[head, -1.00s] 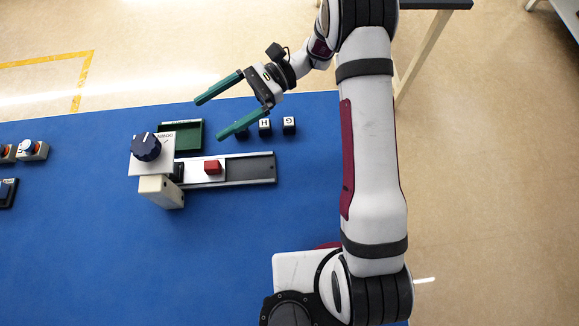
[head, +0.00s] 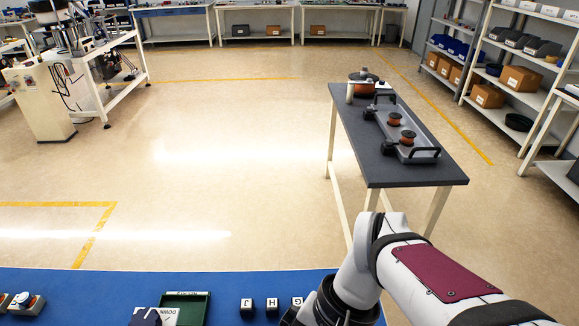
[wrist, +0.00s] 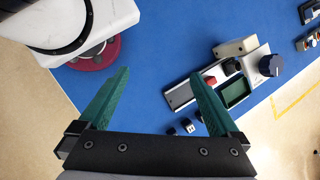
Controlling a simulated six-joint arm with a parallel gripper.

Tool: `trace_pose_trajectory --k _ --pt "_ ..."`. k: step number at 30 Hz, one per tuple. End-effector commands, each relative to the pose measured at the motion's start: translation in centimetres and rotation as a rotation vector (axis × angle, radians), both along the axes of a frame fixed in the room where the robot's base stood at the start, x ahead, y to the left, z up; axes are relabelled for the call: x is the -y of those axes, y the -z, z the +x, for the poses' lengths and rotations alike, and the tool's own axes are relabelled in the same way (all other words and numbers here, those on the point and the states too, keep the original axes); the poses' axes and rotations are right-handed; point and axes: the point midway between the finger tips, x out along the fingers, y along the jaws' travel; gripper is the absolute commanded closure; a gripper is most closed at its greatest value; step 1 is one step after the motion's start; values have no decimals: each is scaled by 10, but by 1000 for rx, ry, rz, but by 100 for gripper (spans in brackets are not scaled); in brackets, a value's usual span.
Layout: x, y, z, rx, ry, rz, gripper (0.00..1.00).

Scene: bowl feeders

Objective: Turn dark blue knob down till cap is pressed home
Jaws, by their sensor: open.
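The dark blue knob (wrist: 270,65) sits on the pale press head at the upper right of the wrist view. In the head view only the top of the knob (head: 147,318) shows at the bottom edge. A red block (wrist: 211,80) sits on the grey rail (wrist: 180,95) beside the press; I cannot tell whether it is the cap. My gripper (wrist: 158,73) is open and empty, its two green fingers wide apart. It is well away from the knob, which lies to the right of both fingers. My gripper is not visible in the head view.
A green tray (head: 184,297) lies beside the press. Dark lettered blocks (head: 271,304) stand to its right in the head view. More switch units (wrist: 308,40) lie at the wrist view's right edge. Bare blue table (wrist: 165,50) shows between the fingers.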

Motion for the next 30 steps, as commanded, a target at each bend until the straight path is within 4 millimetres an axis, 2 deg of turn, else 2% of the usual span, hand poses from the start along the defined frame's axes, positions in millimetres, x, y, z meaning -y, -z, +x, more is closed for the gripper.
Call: trace_pose_trajectory --k 7,10,11,13,16,18,21,25,28,30 --pt "0 0 0 2 -1 -1 2" --pt "-7 -2 10 -49 6 30 2" --pt "-13 -4 18 -85 12 53 2" --pt "-33 -6 46 -208 34 137 2" --pt "-69 3 98 -421 83 295 2" --pt "-92 19 131 -561 121 404 2" --pt "-117 48 168 -724 178 542 2" --pt "-135 78 194 -856 234 661 2" --pt "-140 88 201 -897 254 701 2" --pt "-146 90 199 -906 256 708 2"
